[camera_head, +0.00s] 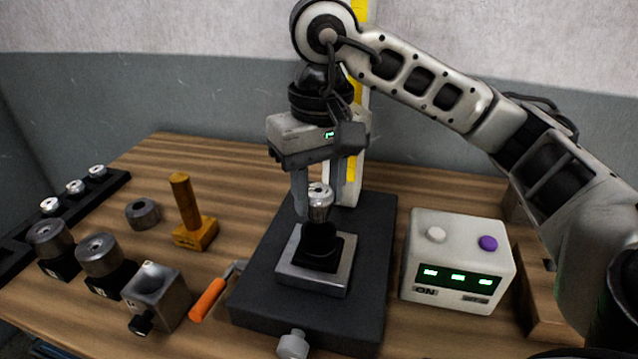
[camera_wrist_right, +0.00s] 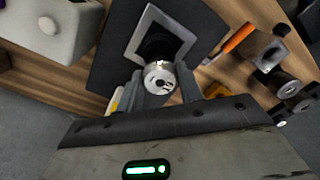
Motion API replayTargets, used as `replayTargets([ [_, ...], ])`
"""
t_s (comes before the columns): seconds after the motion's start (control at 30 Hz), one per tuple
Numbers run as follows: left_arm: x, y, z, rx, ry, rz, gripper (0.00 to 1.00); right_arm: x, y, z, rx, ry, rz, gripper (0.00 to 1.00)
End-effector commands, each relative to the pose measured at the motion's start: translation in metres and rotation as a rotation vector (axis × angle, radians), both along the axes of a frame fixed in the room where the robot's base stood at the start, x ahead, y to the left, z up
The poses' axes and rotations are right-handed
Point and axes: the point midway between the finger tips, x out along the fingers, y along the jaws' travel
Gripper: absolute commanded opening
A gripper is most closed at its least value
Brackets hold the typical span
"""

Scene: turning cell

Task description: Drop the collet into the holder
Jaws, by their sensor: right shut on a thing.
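My right gripper (camera_head: 320,197) points down and is shut on the collet (camera_head: 319,205), a shiny silver piece with a round, holed top. The collet is upright, directly over a black holder (camera_head: 319,243) that stands in a square metal plate (camera_head: 290,277). Its lower end meets the holder's top in the picture; I cannot tell whether it is inside. The wrist view shows the collet (camera_wrist_right: 158,80) between both fingers, with the dark holder (camera_wrist_right: 160,46) behind it. My left gripper is not in view.
A black base (camera_head: 262,300) carries the plate. A white control box (camera_head: 457,255) stands to the right. An orange-handled tool (camera_head: 208,300), a wooden mallet-like piece (camera_head: 190,215), a grey ring (camera_head: 142,213), a metal block (camera_head: 160,290) and a black rack (camera_head: 115,183) with silver pieces are left.

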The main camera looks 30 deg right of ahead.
Motion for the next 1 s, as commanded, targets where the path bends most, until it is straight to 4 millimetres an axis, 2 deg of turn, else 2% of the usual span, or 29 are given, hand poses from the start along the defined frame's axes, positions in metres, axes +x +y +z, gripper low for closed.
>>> replayTargets([
  [0.1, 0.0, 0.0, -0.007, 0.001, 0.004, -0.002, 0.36, 0.0, 0.0, -0.01, 0.0, -0.001, 0.001, 0.1],
  [0.5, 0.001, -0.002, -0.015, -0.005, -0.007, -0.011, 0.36, 0.0, 0.0, -0.031, 0.001, -0.002, 0.0, 0.1],
  [1.0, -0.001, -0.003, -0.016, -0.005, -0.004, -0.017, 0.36, 0.0, 0.0, -0.035, 0.001, -0.001, 0.0, 0.1],
])
